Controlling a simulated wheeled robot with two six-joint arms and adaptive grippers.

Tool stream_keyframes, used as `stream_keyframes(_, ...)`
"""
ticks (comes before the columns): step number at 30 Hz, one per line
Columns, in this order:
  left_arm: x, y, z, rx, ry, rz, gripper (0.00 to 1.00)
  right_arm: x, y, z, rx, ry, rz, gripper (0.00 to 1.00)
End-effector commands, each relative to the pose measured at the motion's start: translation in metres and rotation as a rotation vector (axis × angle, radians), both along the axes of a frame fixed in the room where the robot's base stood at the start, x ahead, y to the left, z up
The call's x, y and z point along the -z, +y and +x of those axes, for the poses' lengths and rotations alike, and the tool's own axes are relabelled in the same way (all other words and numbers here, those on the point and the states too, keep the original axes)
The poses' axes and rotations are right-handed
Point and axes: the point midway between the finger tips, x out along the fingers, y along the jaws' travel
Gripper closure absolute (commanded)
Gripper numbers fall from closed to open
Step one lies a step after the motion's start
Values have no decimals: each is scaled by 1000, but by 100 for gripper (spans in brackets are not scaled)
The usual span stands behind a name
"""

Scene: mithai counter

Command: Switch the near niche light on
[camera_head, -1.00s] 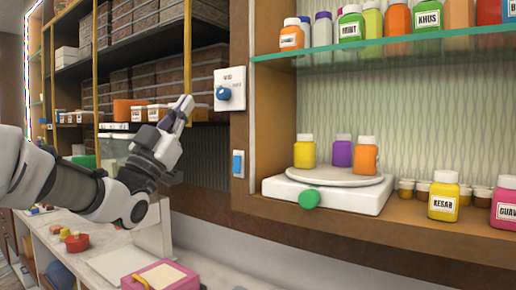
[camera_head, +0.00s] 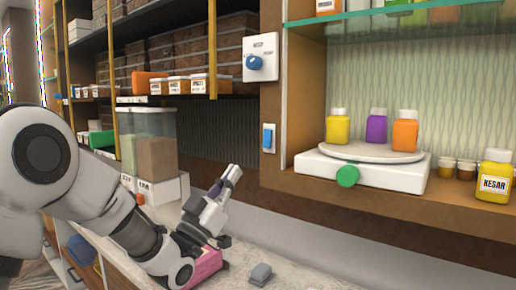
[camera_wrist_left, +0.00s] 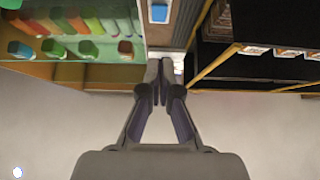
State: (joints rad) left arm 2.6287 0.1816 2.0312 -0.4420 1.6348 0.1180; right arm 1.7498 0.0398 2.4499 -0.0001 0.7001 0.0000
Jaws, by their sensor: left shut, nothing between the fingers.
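A small blue rocker switch (camera_head: 267,138) sits on a white plate on the wooden post left of the lit niche. Above it, a blue round knob (camera_head: 254,62) is on a larger white plate (camera_head: 262,44). My left gripper (camera_head: 234,172) is shut and empty, below and left of the rocker switch and apart from it. In the left wrist view its closed fingers (camera_wrist_left: 160,68) point toward the post, where a blue part (camera_wrist_left: 159,13) shows at the top edge. My right gripper is not in view.
Clear containers (camera_head: 155,150) stand left of the post. A pink box (camera_head: 207,265) and a grey block (camera_head: 261,274) lie below the gripper.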

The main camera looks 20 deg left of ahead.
Motion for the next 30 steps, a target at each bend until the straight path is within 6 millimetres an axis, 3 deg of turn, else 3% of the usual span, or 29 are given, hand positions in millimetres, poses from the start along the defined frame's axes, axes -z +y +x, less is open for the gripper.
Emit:
stream_keyframes(1, -13, -4, 8, 1, -2, 5, 100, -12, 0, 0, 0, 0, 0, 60)
stream_keyframes(9, -50, -20, 52, 2, -1, 1, 100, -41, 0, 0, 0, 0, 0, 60)
stream_keyframes(16, -41, -31, 84, 1, 1, 1, 100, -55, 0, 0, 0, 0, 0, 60)
stream_keyframes(30, -34, -33, 90, 1, -1, 0, 100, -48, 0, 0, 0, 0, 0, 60)
